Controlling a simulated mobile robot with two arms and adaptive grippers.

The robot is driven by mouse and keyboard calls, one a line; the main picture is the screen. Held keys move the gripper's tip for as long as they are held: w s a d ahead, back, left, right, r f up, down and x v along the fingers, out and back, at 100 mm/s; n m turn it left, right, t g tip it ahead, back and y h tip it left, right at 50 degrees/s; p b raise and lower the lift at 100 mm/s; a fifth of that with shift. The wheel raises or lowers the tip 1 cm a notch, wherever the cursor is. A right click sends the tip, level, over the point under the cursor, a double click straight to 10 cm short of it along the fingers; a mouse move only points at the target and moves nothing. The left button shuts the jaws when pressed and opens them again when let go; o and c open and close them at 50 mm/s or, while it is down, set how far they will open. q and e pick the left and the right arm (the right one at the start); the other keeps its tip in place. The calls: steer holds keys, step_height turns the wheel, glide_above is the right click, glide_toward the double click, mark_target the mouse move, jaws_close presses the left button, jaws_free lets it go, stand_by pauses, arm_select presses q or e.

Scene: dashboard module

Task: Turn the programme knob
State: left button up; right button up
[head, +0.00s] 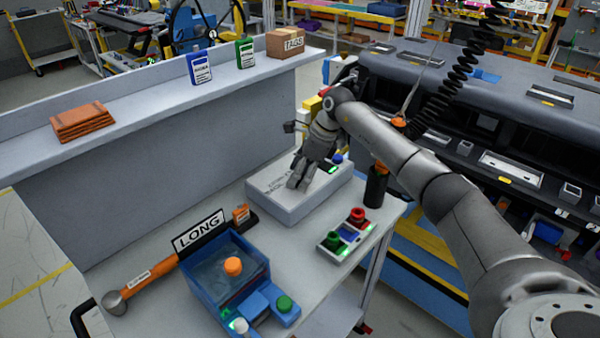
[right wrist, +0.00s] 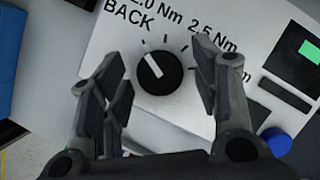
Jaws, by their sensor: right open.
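The programme knob (right wrist: 159,72) is a round black dial with a white pointer line, on a pale panel with tick marks and printed labels such as "BACK" and "2.5 Nm". In the right wrist view the pointer leans to the upper left. The panel belongs to a light grey box (head: 288,208) on the table in the head view, where my gripper hides the knob. My right gripper (head: 300,184) is over the box. In the right wrist view its open fingers (right wrist: 160,82) stand either side of the knob, apart from it. My left gripper is not in view.
A blue button (right wrist: 277,141) and green display (right wrist: 309,52) are on the panel. A button box (head: 346,236), blue bin (head: 226,275) and orange-handled ladle (head: 140,285) are in front. A shelf (head: 150,105) runs behind.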

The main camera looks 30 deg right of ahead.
steer(key=c, duration=1)
steer(key=m+t+h, duration=0.1)
steer(key=m, duration=0.2)
steer(key=shift+m, duration=0.3)
steer(key=shift+s+a+m+t+h, duration=0.1)
steer(key=shift+m+t+h, duration=0.45)
steer(key=shift+m, duration=1.45)
steer(key=shift+h, duration=0.25)
steer(key=o, duration=1)
steer(key=shift+g, duration=0.25)
